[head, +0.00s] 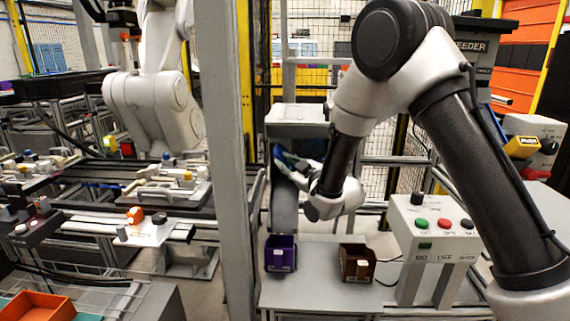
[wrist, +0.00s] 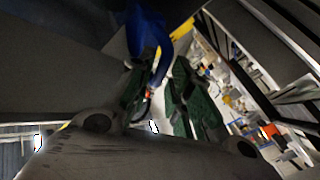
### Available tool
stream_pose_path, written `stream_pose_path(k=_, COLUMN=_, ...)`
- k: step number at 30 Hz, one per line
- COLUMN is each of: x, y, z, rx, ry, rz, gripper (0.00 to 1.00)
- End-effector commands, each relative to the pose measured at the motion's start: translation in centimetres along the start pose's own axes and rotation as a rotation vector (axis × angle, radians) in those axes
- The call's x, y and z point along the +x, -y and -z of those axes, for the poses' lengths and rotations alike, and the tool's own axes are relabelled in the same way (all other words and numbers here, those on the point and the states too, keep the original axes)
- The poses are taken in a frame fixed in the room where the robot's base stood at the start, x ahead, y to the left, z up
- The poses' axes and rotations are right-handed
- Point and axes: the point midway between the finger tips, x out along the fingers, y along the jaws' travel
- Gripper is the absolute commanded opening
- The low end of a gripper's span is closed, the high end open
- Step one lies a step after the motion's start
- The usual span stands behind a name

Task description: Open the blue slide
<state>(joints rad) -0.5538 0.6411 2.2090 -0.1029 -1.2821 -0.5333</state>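The blue slide (wrist: 147,32) shows in the wrist view as a curved blue piece at the top centre, with its lower end between my gripper's fingers. My gripper (wrist: 162,68) has two dark green fingers that stand apart, with a gap visible on the right of the blue piece. Whether the left finger touches it I cannot tell. In the head view my gripper (head: 286,160) is at the front of a grey upright chute, below its box-like top. Only a small bit of blue (head: 278,151) shows there. My wrist hides most of the contact area.
Below the chute (head: 284,208) a purple bin (head: 280,254) and a brown bin (head: 357,262) stand on a grey table. A button box (head: 433,228) is at the right. A grey post (head: 224,150) stands close on the left. The table between the bins is clear.

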Motion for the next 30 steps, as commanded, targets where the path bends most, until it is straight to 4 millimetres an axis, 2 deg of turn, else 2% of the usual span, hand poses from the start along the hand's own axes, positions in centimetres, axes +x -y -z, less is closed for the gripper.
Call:
stream_pose_path(k=4, x=1.32, y=0.01, z=-0.01, rx=0.000, ry=0.000, rz=0.000, gripper=0.20)
stream_pose_path(k=12, x=1.56, y=0.02, z=-0.04, rx=0.001, ry=0.002, rz=0.001, gripper=0.20)
stream_pose_path(k=13, x=1.56, y=0.02, z=-0.04, rx=0.001, ry=0.002, rz=0.001, gripper=0.18)
stream_pose_path(k=16, x=1.55, y=0.02, z=-0.03, rx=0.001, ry=0.001, rz=0.001, gripper=0.00)
stream_pose_path(k=30, x=1.53, y=0.08, z=-0.03, rx=0.000, ry=0.002, rz=0.002, gripper=0.00)
